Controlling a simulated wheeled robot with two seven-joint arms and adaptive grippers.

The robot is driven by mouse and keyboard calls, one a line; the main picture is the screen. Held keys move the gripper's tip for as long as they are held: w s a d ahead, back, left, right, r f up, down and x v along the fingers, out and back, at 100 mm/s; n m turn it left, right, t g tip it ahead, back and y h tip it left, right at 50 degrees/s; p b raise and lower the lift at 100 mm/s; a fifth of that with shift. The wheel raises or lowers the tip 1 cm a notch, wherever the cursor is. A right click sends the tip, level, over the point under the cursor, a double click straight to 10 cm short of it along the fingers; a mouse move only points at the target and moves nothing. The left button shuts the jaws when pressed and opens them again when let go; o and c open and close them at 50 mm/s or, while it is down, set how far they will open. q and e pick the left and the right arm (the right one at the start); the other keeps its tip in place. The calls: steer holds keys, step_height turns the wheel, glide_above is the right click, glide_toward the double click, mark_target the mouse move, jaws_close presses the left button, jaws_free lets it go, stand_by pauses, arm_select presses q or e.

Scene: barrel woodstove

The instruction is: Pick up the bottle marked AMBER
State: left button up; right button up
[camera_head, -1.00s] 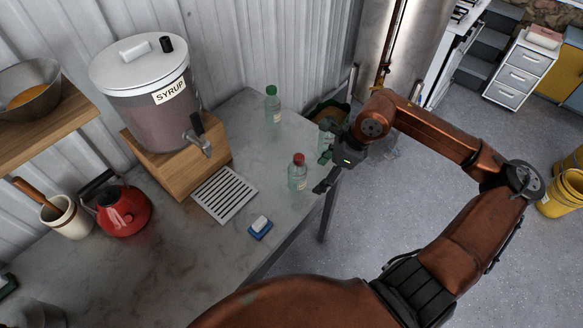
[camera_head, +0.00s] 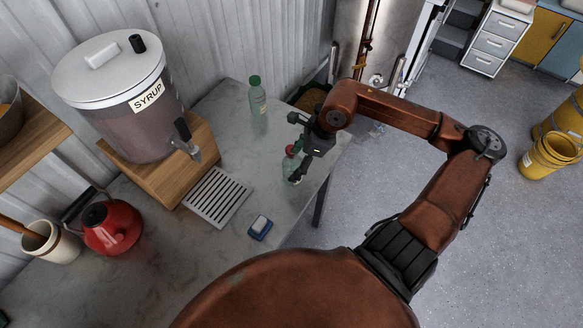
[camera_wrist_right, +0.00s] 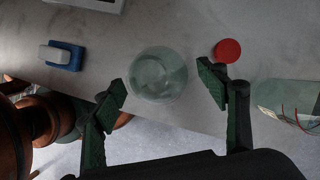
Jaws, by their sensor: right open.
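In the right wrist view, a round clear shape (camera_wrist_right: 158,75) shows between the open fingertips, with a red cap (camera_wrist_right: 228,50) beside the right finger. A labelled clear bottle (camera_wrist_right: 290,97) is cut off at the right edge. My left gripper is out of view.
A syrup dispenser (camera_head: 128,110) on a wooden block stands to the left, with a slatted drip tray (camera_head: 217,197) before it. A blue and white sponge (camera_head: 260,228) lies near the front edge. A red kettle (camera_head: 112,228) stands far left.

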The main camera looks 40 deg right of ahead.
steer(key=shift+w+a+f, duration=0.2)
steer(key=shift+f, duration=0.4)
steer(key=shift+w+f, duration=0.1)
steer(key=shift+f, duration=0.15)
steer(key=shift+a+f, duration=0.1)
steer(key=c, duration=0.8)
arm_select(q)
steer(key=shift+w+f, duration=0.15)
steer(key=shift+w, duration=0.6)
arm_select(e)
steer(key=c, duration=0.6)
